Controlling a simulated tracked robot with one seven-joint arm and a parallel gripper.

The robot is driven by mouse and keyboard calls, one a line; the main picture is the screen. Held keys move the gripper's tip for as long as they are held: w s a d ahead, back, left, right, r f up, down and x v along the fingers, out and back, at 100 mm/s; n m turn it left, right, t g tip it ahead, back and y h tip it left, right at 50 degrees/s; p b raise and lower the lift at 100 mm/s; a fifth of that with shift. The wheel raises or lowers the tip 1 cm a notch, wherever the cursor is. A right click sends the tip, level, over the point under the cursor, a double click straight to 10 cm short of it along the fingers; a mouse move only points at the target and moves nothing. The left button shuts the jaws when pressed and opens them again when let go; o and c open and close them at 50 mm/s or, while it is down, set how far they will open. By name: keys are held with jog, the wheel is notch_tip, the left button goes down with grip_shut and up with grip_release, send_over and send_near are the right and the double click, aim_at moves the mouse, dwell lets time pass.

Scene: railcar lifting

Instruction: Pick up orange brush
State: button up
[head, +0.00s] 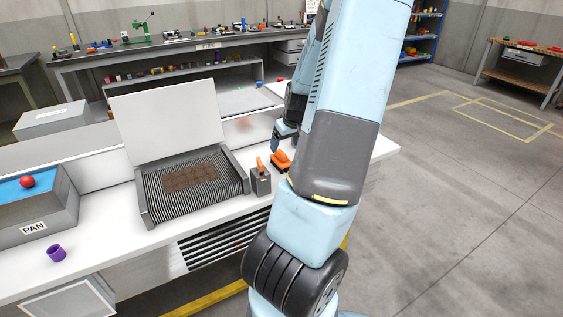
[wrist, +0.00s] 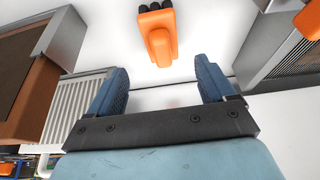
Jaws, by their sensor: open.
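The orange brush (head: 281,161) lies on the white counter, just right of a small grey holder. In the wrist view the brush (wrist: 158,38) is near the top centre, with dark round parts at its far end. My gripper (wrist: 160,84) is open, with its two blue fingers apart and nothing between them. The brush is ahead of the fingertips, roughly in line with the gap, and not touched. In the head view my gripper (head: 285,136) is just behind the brush, partly hidden by my arm.
The grey holder (head: 261,183) with an orange-handled tool (head: 261,165) stands close left of the brush. Further left is an open grill (head: 150,210) with a raised white lid (head: 168,122). A purple cup (head: 56,253) and a red ball (head: 27,182) on the pan box are far left.

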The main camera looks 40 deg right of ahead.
aim_at(280, 151)
jog(key=shift+x, duration=4)
jog(key=shift+a, duration=0.2)
jog(key=shift+c, duration=0.4)
jog(key=c, duration=1.1)
jog(key=shift+c, duration=0.2)
jog(key=shift+r, duration=0.3)
notch_tip(280, 151, up, 2)
jog(key=shift+d+r, duration=0.1)
jog(key=shift+r, duration=0.1)
jog(key=s+a+r, duration=0.3)
jog(key=s+r, duration=0.6)
jog(key=s, duration=0.4)
jog(key=shift+s+a+r, duration=0.25)
jog(key=shift+a+r, duration=0.05)
jog(key=shift+r, duration=0.1)
jog(key=shift+s, duration=0.1)
